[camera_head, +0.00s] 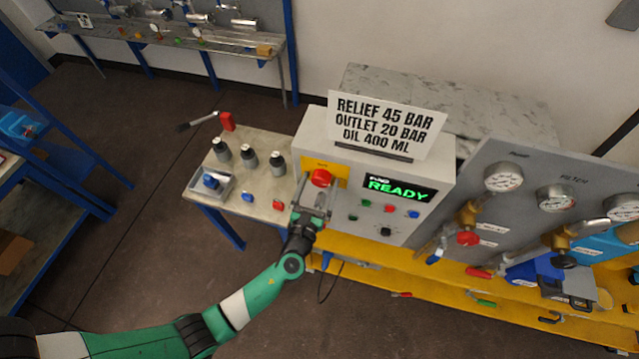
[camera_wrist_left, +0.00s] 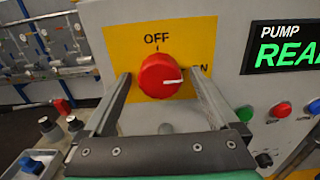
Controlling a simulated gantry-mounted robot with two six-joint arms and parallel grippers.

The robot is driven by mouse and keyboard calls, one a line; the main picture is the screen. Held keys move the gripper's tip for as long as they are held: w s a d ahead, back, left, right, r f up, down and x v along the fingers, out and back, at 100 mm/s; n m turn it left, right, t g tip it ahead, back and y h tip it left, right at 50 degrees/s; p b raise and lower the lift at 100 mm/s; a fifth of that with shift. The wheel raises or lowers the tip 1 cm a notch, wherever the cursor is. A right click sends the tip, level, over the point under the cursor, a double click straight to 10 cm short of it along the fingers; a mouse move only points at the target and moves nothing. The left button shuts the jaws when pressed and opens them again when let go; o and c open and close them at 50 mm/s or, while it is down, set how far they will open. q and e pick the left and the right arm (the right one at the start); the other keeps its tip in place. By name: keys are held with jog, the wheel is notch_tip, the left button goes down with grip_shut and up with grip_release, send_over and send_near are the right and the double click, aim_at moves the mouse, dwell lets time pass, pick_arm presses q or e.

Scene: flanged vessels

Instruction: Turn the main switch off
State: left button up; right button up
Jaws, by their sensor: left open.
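The main switch is a round red knob (camera_head: 321,177) on a yellow plate (camera_head: 340,172) on the front of the grey pump cabinet (camera_head: 313,127). In the left wrist view the red knob (camera_wrist_left: 160,76) has a white mark pointing right toward ON, and OFF is printed above it. My left gripper (camera_head: 318,188) is open in front of the plate. Its fingers reach toward the plate on the left and right of the knob, with visible gaps. I cannot tell whether the fingertips touch the plate. My right gripper is not in view.
A lit READY display (camera_head: 400,189) and several small buttons are right of the switch. A sign (camera_head: 386,123) stands on the cabinet. A side table (camera_head: 232,202) at left holds dark bottles and a tray (camera_head: 209,186). Gauges and valves fill the panel at right.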

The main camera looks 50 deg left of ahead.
pick_arm(q)
jog(key=shift+c, duration=0.3)
jog(key=c, duration=1.3)
jog(key=shift+n, duration=0.3)
jog(key=n+b, duration=0.2)
jog(key=n, duration=0.1)
jog(key=shift+f+n, duration=0.1)
jog(key=shift+n, duration=0.2)
jog(key=n+b, duration=0.3)
jog(key=n, duration=0.2)
jog(key=shift+b, duration=0.3)
jog(key=n+b, duration=0.3)
jog(key=n, duration=0.2)
jog(key=shift+n, duration=0.4)
jog(key=shift+n+b, duration=0.85)
jog(key=shift+n, duration=0.65)
jog(key=shift+r, duration=0.2)
